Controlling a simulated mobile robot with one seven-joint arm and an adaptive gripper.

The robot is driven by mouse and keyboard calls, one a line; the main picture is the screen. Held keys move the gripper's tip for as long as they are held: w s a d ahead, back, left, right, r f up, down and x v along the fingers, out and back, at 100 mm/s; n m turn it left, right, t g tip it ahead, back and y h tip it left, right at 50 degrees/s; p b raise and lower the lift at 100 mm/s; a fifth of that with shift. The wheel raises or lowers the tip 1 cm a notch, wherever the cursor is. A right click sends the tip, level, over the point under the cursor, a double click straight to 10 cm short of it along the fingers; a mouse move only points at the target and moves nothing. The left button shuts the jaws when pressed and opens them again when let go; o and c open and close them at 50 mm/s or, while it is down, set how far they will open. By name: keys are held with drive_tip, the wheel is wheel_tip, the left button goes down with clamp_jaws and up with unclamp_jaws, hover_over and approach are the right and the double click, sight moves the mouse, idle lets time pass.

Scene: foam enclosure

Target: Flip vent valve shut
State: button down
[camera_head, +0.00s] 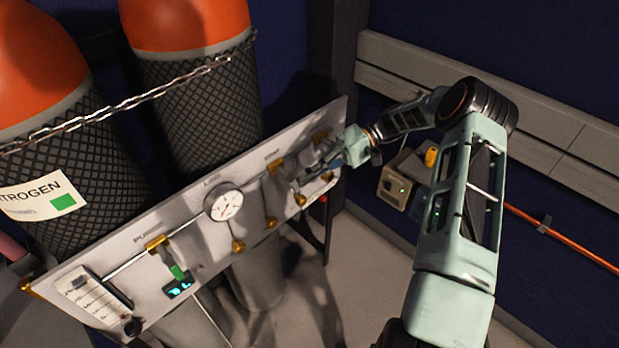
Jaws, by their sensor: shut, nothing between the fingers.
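A pale grey valve panel (190,235) runs slantwise across the view. A brass vent valve (274,167) sits on its right part, under a small label that seems to read VENT.
A round gauge (223,202) sits mid-panel. A purge valve with a green handle (177,272) and a flow meter (95,303) are at the left. Chained orange-topped cylinders (200,115) stand behind. A small beige box (396,188) is on the right wall. The floor ahead is mostly clear.

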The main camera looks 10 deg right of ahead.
drive_tip(key=shift+s+a+f+y+b, duration=0.3)
drive_tip(key=shift+f+y+b, duration=0.3)
drive_tip(key=shift+b, duration=0.4)
drive_tip(key=shift+a, duration=0.1)
drive_tip(key=shift+w+r, duration=0.1)
drive_tip(key=shift+r, duration=0.05)
